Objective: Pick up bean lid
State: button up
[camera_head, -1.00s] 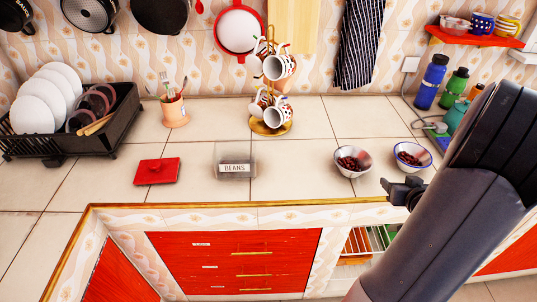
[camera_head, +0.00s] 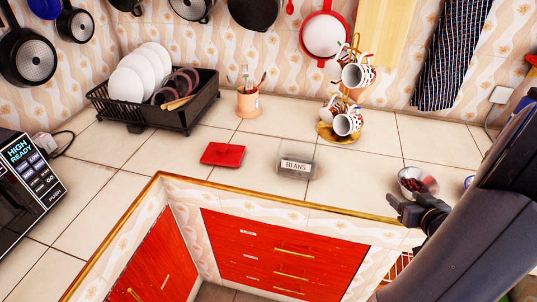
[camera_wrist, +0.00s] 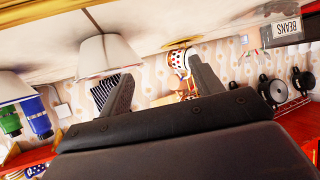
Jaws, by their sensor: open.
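A flat red square lid with a small knob (camera_head: 222,154) lies on the tiled counter left of a clear container labelled BEANS (camera_head: 295,160). The container stands apart from the lid. The labelled container also shows at the top right of the upside-down wrist view (camera_wrist: 284,30); I cannot make out the lid there. My gripper (camera_head: 396,207) is at the right, by the counter's front edge, well to the right of the lid and container. Its two fingers (camera_wrist: 162,85) are spread apart with nothing held between them.
A bowl of beans (camera_head: 414,184) sits just behind my gripper. A mug stand (camera_head: 339,131), a utensil cup (camera_head: 249,103) and a black dish rack (camera_head: 190,112) stand along the back. A microwave (camera_head: 20,185) is at the left. The counter around the lid is clear.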

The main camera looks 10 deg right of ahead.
aim_at(229, 156)
jog(key=j+u, duration=0.1)
jog(key=u, duration=0.55)
jog(key=i+u, duration=0.1)
jog(key=u, duration=1.15)
jog(key=i+u, duration=0.1)
jog(key=u, duration=0.5)
jog(key=i+u, duration=0.1)
jog(key=u, duration=1.2)
jog(key=l+u, duration=0.15)
jog(key=u, duration=0.45)
jog(key=l+u, duration=0.1)
jog(key=u, duration=0.55)
jog(key=l+z, duration=0.1)
jog(key=z, duration=0.95)
jog(key=l+z, duration=0.15)
jog(key=z, duration=0.35)
jog(key=i+z, duration=0.1)
jog(key=z, duration=0.95)
jog(key=i+z, duration=0.15)
jog(key=z, duration=0.9)
jog(key=i+z, duration=0.1)
jog(key=z, duration=0.45)
